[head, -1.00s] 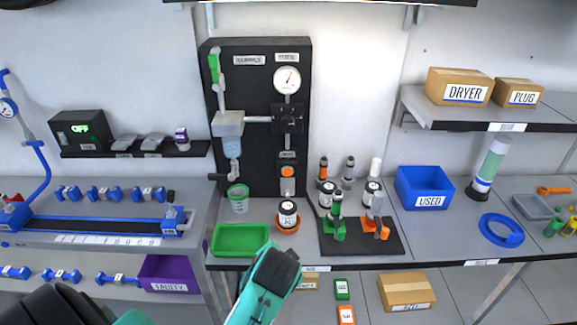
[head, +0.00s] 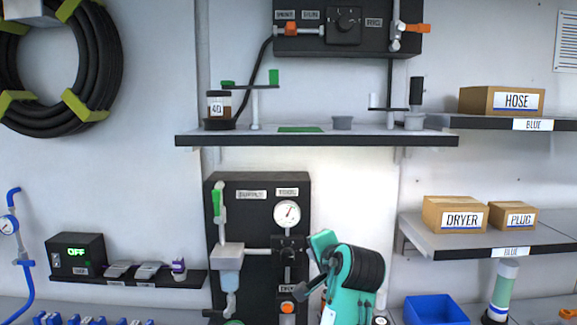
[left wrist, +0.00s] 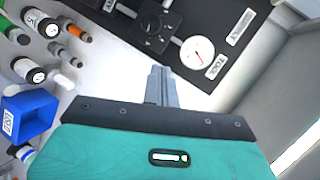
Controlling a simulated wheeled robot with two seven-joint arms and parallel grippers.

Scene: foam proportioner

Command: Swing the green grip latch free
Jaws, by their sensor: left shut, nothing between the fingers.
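A green upright grip (head: 273,76) stands at the right end of a thin crossbar on a small post on the upper shelf; a smaller green piece (head: 228,84) is at its left end, near a dark capped bottle (head: 219,108). Another green grip (head: 218,202) is upright at the left of the black gauge panel (head: 262,183). My left gripper's fingers (left wrist: 160,82) are shut and empty in the left wrist view, near the panel with the gauge (left wrist: 197,52). In the head view the left arm is below the shelf, right of the panel. The right gripper is out of view.
The upper shelf (head: 318,141) juts out above my left arm. A black control box (head: 347,32) with an orange handle is above it. Boxes sit on right shelves (head: 480,241). A blue bin (head: 435,308) is low on the right. The wall between is clear.

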